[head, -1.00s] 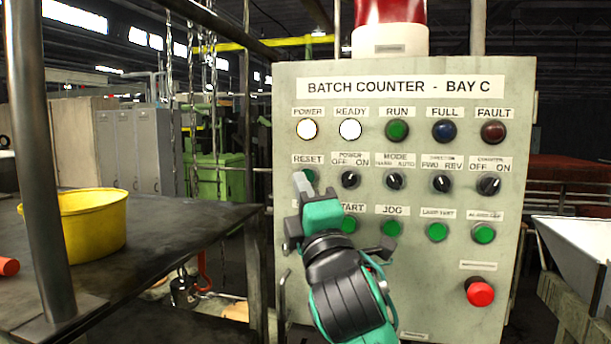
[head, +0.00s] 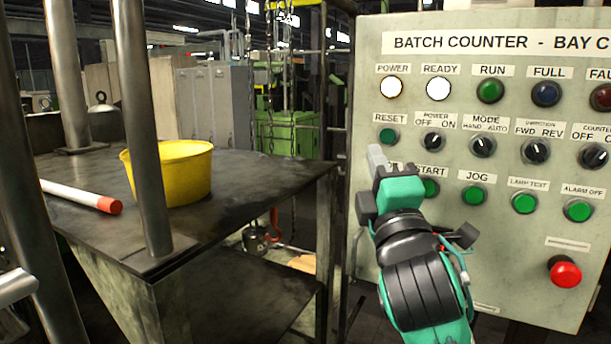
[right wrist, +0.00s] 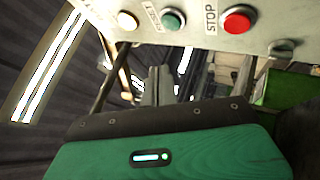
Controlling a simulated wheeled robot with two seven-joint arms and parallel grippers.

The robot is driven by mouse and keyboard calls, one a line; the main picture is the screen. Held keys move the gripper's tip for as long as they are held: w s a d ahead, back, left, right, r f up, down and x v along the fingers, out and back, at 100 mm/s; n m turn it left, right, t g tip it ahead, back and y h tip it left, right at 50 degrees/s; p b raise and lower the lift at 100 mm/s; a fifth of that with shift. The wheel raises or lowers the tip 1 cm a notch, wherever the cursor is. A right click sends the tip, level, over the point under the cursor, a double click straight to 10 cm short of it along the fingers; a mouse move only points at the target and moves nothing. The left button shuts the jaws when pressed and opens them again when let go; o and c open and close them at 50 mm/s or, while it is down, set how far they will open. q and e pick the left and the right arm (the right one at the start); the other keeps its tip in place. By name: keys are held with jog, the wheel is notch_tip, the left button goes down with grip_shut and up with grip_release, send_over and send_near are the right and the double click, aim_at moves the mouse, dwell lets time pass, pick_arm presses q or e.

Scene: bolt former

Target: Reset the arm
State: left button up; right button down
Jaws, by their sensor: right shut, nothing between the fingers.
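My right gripper (head: 377,158) is shut and empty, in front of the lower left part of the grey batch counter panel (head: 455,70). Its tip shows just below the green RESET button (head: 387,136), which is uncovered. The gripper hides most of the STOP position under RESET. In the right wrist view the closed fingers (right wrist: 158,88) are apart from the panel, with the RESET button (right wrist: 172,19) and red STOP button (right wrist: 237,20) beyond them. POWER (head: 391,88) and READY (head: 438,89) lamps are lit white.
A dark metal table (head: 95,170) at left bears a yellow bucket (head: 178,175) and a white rod with a red end (head: 80,196). Metal posts (head: 140,120) stand at the table. A red button (head: 565,272) sits low on the panel.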

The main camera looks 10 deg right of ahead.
jog(key=s+d+f+m+g, duration=0.15)
jog(key=f+m+g, duration=0.3)
jog(key=f, duration=1.35)
jog(key=d+f+m+g, duration=0.35)
jog(key=f+g, duration=0.25)
jog(key=f, duration=1.1)
jog(key=s+d+f+m+g, duration=0.2)
jog(key=s+f+m+g, duration=0.75)
jog(key=s+f, duration=1.6)
notch_tip(320, 180, down, 30)
jog(key=s+f+g, duration=0.1)
jog(key=g, duration=0.1)
jog(key=s+d+f, duration=0.1)
jog(key=s+f, duration=0.8)
jog(key=s+d+f+g, duration=0.1)
jog(key=s+d+f, duration=0.1)
jog(key=s+f, duration=0.7)
jog(key=shift+s+d+f+n, duration=0.15)
jog(key=shift+s+d+n, duration=0.15)
jog(key=shift+s+n, duration=0.15)
